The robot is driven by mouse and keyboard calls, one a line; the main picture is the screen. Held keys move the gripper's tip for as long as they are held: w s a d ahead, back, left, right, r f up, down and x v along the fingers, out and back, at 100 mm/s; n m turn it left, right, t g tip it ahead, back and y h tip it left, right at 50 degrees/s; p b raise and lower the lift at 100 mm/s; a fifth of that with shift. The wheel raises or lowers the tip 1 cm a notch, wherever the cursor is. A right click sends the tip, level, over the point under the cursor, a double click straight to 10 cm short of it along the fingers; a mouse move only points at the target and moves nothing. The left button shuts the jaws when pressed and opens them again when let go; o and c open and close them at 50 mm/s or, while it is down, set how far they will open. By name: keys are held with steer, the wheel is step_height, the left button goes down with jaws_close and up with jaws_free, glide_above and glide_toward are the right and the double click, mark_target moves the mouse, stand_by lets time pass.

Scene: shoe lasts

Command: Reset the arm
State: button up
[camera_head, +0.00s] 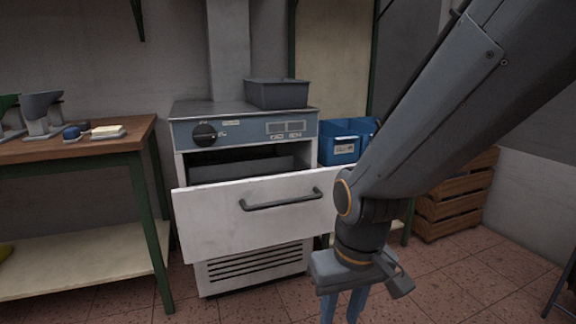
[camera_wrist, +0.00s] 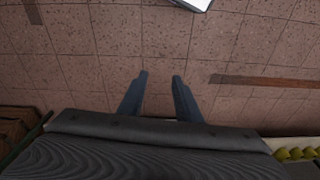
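My gripper (camera_head: 343,306) points down at the lower right of the head view, in front of the white oven's open door. In the wrist view my gripper (camera_wrist: 159,76) shows two fingers apart with only tiled floor between them. It is open and empty. My arm crosses the right side of the head view and hides part of the door's right end. The oven door (camera_head: 215,222) is tilted outward, with a dark bar handle (camera_head: 281,200). The oven (camera_head: 247,132) has a dark opening behind the door.
A grey bin (camera_head: 277,94) sits on the oven. Blue bins (camera_head: 340,148) and wooden crates (camera_head: 452,207) stand right. Floor at front right is clear.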

steer(key=s+a+r+n+g, duration=0.1)
steer(key=s+a+r+n, duration=0.1)
steer(key=s+a, duration=0.4)
steer(key=d+r+m+p, duration=0.2)
steer(key=d+r+p, duration=0.6)
steer(key=r+p, duration=0.2)
steer(key=s+d+r+m+p, duration=0.1)
steer(key=d+r+m+p, duration=0.2)
steer(key=d+r+p, duration=0.5)
steer(key=r+p, duration=0.1)
steer(key=p, duration=0.5)
steer(key=shift+r+h+p, duration=0.3)
steer(key=shift+r, duration=0.1)
